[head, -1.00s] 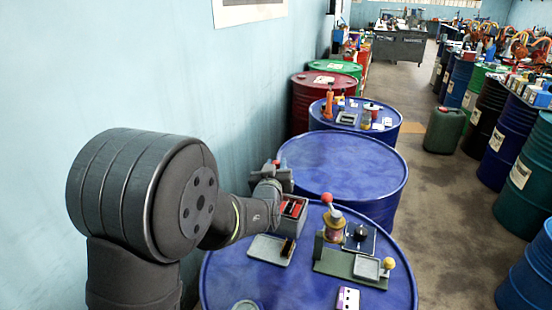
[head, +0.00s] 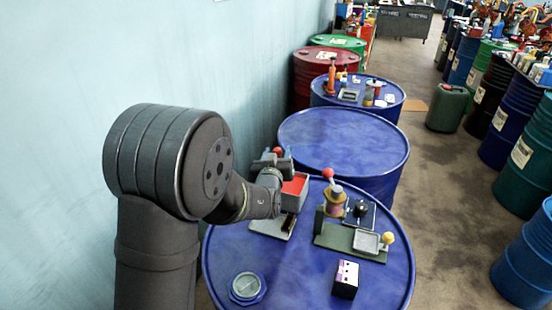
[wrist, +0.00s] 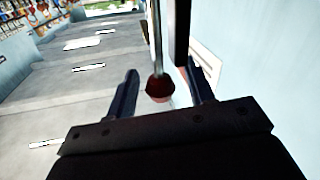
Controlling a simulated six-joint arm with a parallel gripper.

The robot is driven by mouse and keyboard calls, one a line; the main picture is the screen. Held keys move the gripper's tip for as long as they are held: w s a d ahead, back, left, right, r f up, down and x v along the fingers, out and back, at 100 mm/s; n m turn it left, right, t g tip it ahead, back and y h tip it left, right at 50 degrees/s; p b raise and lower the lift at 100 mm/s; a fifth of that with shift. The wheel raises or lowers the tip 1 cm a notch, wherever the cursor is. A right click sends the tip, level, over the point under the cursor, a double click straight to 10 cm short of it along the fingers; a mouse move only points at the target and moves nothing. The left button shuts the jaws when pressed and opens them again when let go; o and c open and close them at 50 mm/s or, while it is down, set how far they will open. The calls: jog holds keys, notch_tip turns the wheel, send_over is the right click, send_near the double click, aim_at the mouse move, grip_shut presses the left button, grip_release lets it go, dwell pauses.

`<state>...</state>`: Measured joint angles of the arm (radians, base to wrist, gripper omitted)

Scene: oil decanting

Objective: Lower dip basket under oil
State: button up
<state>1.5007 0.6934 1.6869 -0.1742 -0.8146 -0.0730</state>
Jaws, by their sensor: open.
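My gripper (wrist: 161,72) is open, its two dark fingers spread on either side of a dark red ball (wrist: 157,86) on a thin rod in the wrist view. I cannot tell whether either finger touches the ball. In the head view my gripper (head: 270,165) is at the back left of the near blue drum, beside a red ball (head: 278,150). A grey box with a bright red inside (head: 295,184) stands just right of it. I cannot make out the basket itself; its place inside or above the box is unclear.
A grey tray (head: 265,225) lies in front of the box. Right of it stands a green-based stand (head: 350,241) with a red-knobbed lever (head: 328,174) and a yellow knob (head: 388,238). A small printed box (head: 345,280) and round cap (head: 246,287) lie nearer. The drum behind (head: 345,140) is bare.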

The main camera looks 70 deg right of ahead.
jog(key=s+a, duration=0.3)
jog(key=a, duration=1.4)
jog(key=shift+s, duration=0.2)
jog(key=shift+d, duration=0.1)
jog(key=w+d, duration=0.1)
jog(key=d, duration=0.4)
jog(key=w+d, duration=0.1)
jog(key=d, duration=0.5)
jog(key=w+d, duration=0.1)
jog(key=d, duration=0.5)
jog(key=shift+w, duration=0.2)
jog(key=shift+r, duration=0.2)
jog(key=shift+a, duration=0.1)
